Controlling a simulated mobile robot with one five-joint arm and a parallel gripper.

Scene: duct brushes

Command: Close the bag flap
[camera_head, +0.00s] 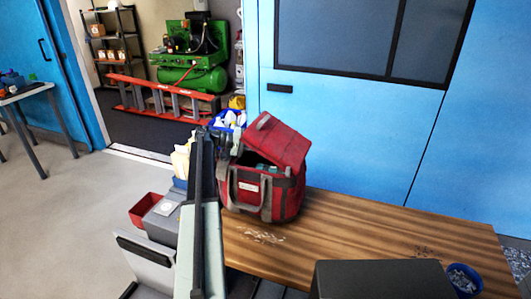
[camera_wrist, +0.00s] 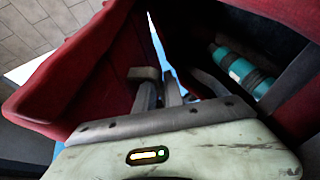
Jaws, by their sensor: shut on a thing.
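The red bag (camera_head: 250,208) stands upright on the wooden bench, with grey straps and a pale label on its front. Its flap (camera_head: 278,142) is raised and tilted over the opening, which shows dark beneath it. My gripper (camera_head: 228,143) is at the left edge of the flap, partly hidden by my arm. In the wrist view my gripper (camera_wrist: 160,88) is shut at the red flap (camera_wrist: 50,82); the exact grip is hard to see. A teal and black item (camera_wrist: 240,70) lies inside the open bag.
The wooden bench (camera_head: 350,222) is clear right of the bag, up to a dark box (camera_head: 375,280) and a blue bin (camera_head: 464,279). A blue container with white items (camera_head: 228,119) is behind the bag. A red bin (camera_head: 150,208) is at left.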

